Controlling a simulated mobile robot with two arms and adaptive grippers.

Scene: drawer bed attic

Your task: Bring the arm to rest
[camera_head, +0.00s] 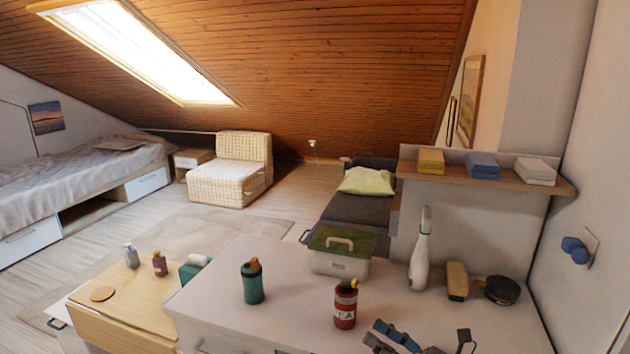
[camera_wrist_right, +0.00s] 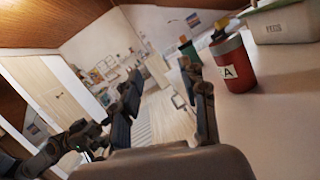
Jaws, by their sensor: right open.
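My right gripper (camera_head: 425,338) shows at the bottom right of the head view, partly cut off by the lower edge. Its jaws are open, and in the wrist view (camera_wrist_right: 165,88) nothing sits between the fingers. It is over or beside the white counter (camera_head: 290,290), right of a red bottle (camera_head: 345,308) with a white label, and appears apart from it. The red bottle also stands close beyond one finger in the wrist view (camera_wrist_right: 232,65). My left gripper is not in view.
A shelf (camera_head: 447,171) holds folded cloths. A wooden table (camera_head: 130,312) is at left. The counter's middle is clear.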

